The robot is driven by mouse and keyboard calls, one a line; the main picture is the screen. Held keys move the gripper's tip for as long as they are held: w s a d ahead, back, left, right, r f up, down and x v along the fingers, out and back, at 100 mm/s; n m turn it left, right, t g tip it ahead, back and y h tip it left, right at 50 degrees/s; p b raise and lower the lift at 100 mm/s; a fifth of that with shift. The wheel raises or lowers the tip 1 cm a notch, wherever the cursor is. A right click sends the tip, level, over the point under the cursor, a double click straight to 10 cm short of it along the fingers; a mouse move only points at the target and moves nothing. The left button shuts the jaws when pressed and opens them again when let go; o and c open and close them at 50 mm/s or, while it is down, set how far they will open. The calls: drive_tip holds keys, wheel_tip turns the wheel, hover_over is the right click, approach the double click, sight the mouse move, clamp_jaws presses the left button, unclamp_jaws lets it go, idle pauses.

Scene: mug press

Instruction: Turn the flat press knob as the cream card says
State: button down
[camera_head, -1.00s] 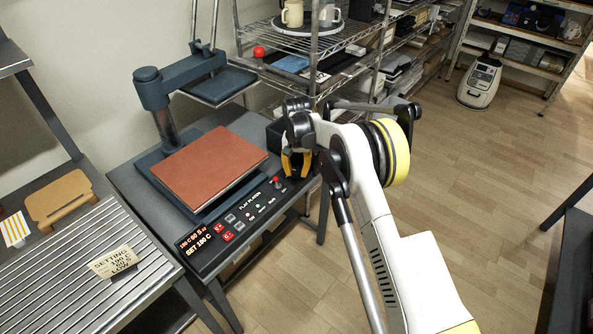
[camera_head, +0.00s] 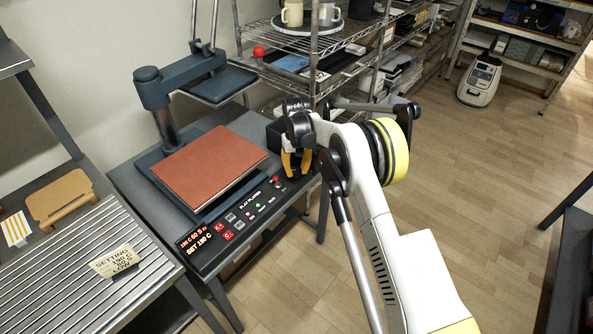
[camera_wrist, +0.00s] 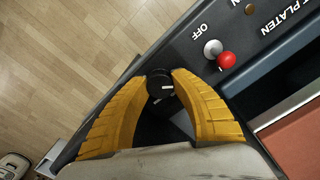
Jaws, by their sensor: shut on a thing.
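The flat press (camera_head: 160,215) stands on a dark table, with a red-brown pad and a front control panel reading "SET 180 C". Its black knob (camera_wrist: 159,85), with a white mark, is between the yellow fingers of my gripper (camera_wrist: 160,88) in the wrist view. The fingers are shut on it from both sides. In the head view my gripper (camera_head: 296,165) is at the panel's right end and hides the knob. The cream card (camera_head: 116,261) leans on the slatted bench at left and reads "SETTING 180 C", a less clear line that looks like "80 S", and "LOW".
A red-tipped toggle switch (camera_wrist: 226,60) marked "OFF" sits close beside the knob. The swung-aside upper platen (camera_head: 217,83) is behind the press. A wire shelf (camera_head: 330,45) with mugs stands behind my arm. Open wooden floor lies at right.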

sight(297, 170)
drive_tip(key=c, duration=1)
unclamp_jaws()
drive_tip(key=shift+r, duration=0.1)
wheel_tip(297, 170, up, 12)
drive_tip(key=shift+f, duration=0.1)
